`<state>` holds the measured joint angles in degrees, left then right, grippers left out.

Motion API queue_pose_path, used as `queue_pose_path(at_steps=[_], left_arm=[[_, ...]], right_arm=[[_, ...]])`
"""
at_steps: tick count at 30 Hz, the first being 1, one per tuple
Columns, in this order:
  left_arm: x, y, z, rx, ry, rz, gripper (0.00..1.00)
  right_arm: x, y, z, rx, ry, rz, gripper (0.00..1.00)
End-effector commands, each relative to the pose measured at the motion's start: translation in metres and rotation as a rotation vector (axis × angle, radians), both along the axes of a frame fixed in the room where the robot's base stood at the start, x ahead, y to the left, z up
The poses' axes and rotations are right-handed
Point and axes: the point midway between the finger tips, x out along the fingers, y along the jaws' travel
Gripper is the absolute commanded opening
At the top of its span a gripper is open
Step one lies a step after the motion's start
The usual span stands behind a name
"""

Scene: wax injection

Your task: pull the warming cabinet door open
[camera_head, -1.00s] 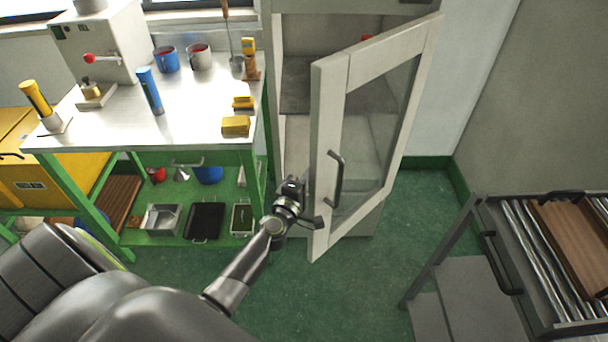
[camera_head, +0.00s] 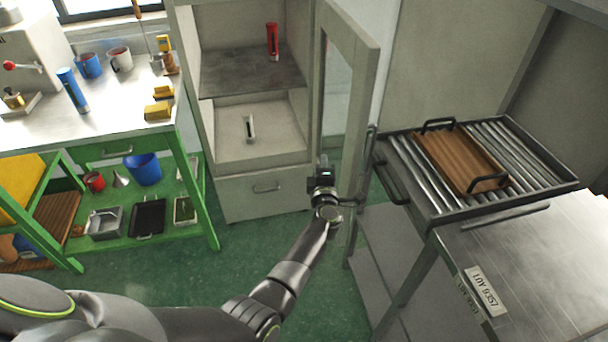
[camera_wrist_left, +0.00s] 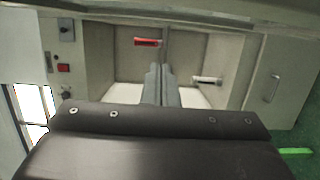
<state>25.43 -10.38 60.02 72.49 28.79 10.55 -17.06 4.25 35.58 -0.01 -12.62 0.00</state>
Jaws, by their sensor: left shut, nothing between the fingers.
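The warming cabinet (camera_head: 191,100) stands at the upper centre of the head view. Its glazed door (camera_head: 364,60) is swung wide open to the right, and the interior is exposed. My left gripper (camera_head: 323,174) is shut and empty, by the door's inner side near its lower part; whether it touches the door I cannot tell. In the left wrist view the closed fingers (camera_wrist_left: 161,82) point toward the cabinet's interior. My right gripper is in neither view.
A roller-top cart (camera_head: 500,206) with a wooden tray (camera_head: 447,158) stands right of the door. A green-framed workbench (camera_head: 200,200) is left. Green floor (camera_head: 240,255) is open in front.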

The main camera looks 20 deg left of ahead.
Motion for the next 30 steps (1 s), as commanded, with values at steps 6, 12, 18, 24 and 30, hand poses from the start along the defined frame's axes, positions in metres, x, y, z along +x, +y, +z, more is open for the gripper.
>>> queue_pose_path(at_steps=[6,12,18,24,30], left_arm=[[0.016,-0.025,-0.001,-0.002,-0.002,-0.001,0.0],[0.022,-0.033,0.0,-0.002,-0.001,-0.001,0.0],[0.023,-0.034,0.0,-0.001,0.001,0.0,0.0],[0.022,-0.034,0.0,-0.002,0.0,0.0,0.0],[0.022,-0.035,0.0,-0.002,0.0,0.0,0.0]], right_arm=[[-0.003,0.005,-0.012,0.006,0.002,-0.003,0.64],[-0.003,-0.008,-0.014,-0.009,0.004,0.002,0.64],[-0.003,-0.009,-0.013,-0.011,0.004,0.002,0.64],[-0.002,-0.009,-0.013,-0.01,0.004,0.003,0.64],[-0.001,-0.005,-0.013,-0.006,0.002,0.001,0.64]])
